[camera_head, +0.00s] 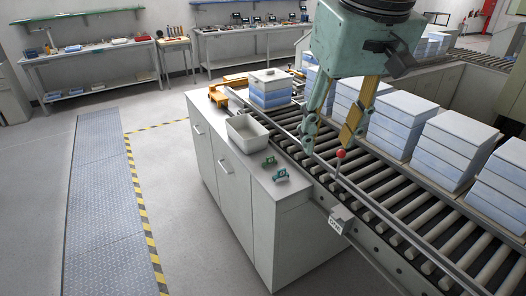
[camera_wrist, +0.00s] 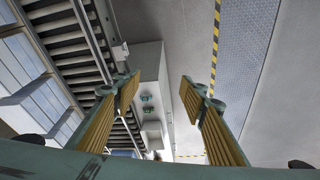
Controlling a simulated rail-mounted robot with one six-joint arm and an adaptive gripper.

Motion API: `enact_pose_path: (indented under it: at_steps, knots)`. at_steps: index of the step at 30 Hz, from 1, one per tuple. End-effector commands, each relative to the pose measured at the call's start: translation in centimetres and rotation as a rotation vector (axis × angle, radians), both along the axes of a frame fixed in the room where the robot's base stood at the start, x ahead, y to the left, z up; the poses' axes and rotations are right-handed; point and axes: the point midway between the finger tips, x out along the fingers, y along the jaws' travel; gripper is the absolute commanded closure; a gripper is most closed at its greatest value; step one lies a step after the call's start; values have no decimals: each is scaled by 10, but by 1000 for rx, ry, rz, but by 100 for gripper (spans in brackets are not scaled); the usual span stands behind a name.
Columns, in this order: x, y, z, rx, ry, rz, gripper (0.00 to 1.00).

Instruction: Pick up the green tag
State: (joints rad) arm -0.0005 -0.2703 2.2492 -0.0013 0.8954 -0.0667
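Two small green tags lie on the white cabinet top near its front right corner: one nearer (camera_head: 281,175) and one slightly behind it (camera_head: 269,161). In the wrist view both look teal-green, one (camera_wrist: 145,98) above the other (camera_wrist: 147,109), beyond and between the fingers. I cannot tell any marking on them. My gripper (camera_head: 328,147) is open and empty, above the roller conveyor, to the right of the tags and apart from them. Its yellow-padded fingers also show in the wrist view (camera_wrist: 160,82), spread wide.
A red-knobbed lever (camera_head: 340,154) stands by the conveyor (camera_head: 385,190). More box stacks (camera_head: 455,145) line the right. Floor left of the cabinet is clear.

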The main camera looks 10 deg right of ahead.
Motion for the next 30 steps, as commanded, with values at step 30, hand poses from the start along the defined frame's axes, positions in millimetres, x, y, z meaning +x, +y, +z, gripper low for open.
enact_pose_path:
  at_steps: [30]
  knots:
    - [204,0,-10,-17,90,75,61]
